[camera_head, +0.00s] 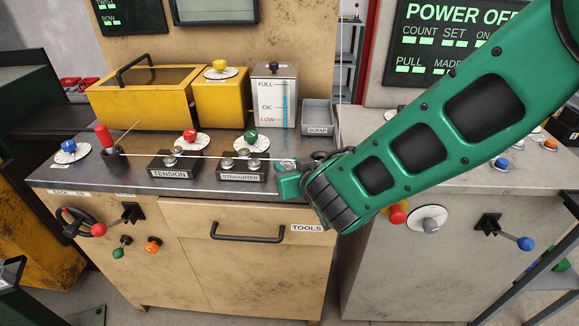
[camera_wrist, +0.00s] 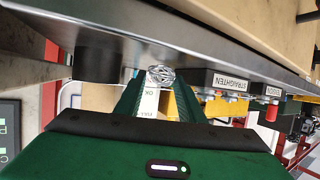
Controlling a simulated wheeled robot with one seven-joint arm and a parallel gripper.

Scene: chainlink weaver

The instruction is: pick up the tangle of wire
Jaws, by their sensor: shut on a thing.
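The tangle of wire (camera_wrist: 160,75) is a small silvery knot in the wrist view. It sits at the tips of my gripper (camera_wrist: 158,92), whose green fingers are shut on it. In the head view my gripper (camera_head: 290,181) is at the front edge of the bench, just right of the straightener (camera_head: 241,170). I cannot make out the tangle clearly in the head view.
A thin wire runs from the red-handled post (camera_head: 104,140) past the tension rollers (camera_head: 172,166) and straightener. A grey scrap bin (camera_head: 317,117) stands behind my gripper, beside the level gauge box (camera_head: 274,95). The tools drawer (camera_head: 248,231) is below, closed.

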